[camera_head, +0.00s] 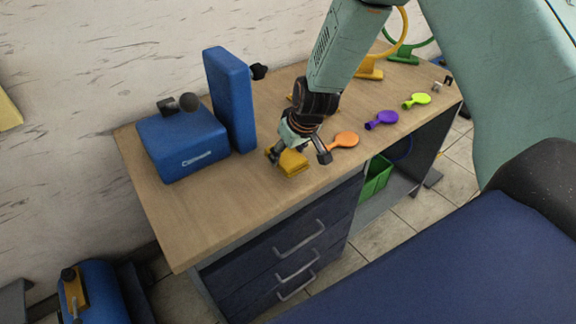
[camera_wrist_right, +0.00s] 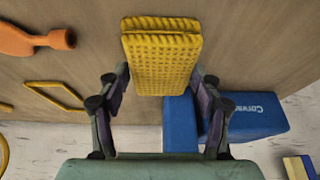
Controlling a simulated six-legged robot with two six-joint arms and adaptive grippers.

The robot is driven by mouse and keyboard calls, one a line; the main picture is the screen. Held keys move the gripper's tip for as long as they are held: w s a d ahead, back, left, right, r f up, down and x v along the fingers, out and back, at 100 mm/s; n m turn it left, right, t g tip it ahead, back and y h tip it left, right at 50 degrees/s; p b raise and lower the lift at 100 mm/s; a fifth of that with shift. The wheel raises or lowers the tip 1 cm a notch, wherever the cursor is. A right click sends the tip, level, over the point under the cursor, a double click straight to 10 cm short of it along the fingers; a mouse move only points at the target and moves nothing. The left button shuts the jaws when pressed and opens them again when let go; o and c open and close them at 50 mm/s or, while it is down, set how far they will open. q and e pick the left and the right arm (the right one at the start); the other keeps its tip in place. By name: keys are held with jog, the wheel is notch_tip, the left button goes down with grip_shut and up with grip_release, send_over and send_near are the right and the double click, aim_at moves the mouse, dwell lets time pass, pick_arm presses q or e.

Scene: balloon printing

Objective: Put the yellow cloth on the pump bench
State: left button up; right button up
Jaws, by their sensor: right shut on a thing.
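The yellow cloth (camera_head: 294,163) is folded into a thick pad with a waffle texture. My right gripper (camera_head: 299,155) is at the bench top near its front edge, and its fingers are shut on the cloth. In the right wrist view the cloth (camera_wrist_right: 162,60) sits between the fingertips of my right gripper (camera_wrist_right: 160,85). The wooden bench top (camera_head: 220,205) lies under it; I cannot tell whether the cloth touches the wood. The blue pump (camera_head: 182,145) stands at the left of this bench. My left gripper is not in view.
An orange balloon (camera_head: 346,139), a purple balloon (camera_head: 381,119) and a lime balloon (camera_head: 416,100) lie right of the cloth. A yellow ring stand (camera_head: 370,70) is at the back. A tall blue block (camera_head: 230,100) stands beside the pump. The front left bench top is clear.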

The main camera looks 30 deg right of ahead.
aim_at(290, 157)
jog(key=shift+f, duration=0.3)
jog(key=f+b, duration=0.3)
jog(key=shift+w+a+f, duration=0.1)
jog(key=shift+w+f, duration=0.05)
jog(key=shift+w, duration=0.05)
jog(key=shift+s+r, duration=0.2)
jog(key=shift+w+f+b, duration=0.1)
jog(key=shift+f+b, duration=0.1)
jog(key=shift+b, duration=0.15)
jog(key=o, duration=1)
jog(key=shift+o, duration=0.2)
jog(key=shift+r, duration=0.1)
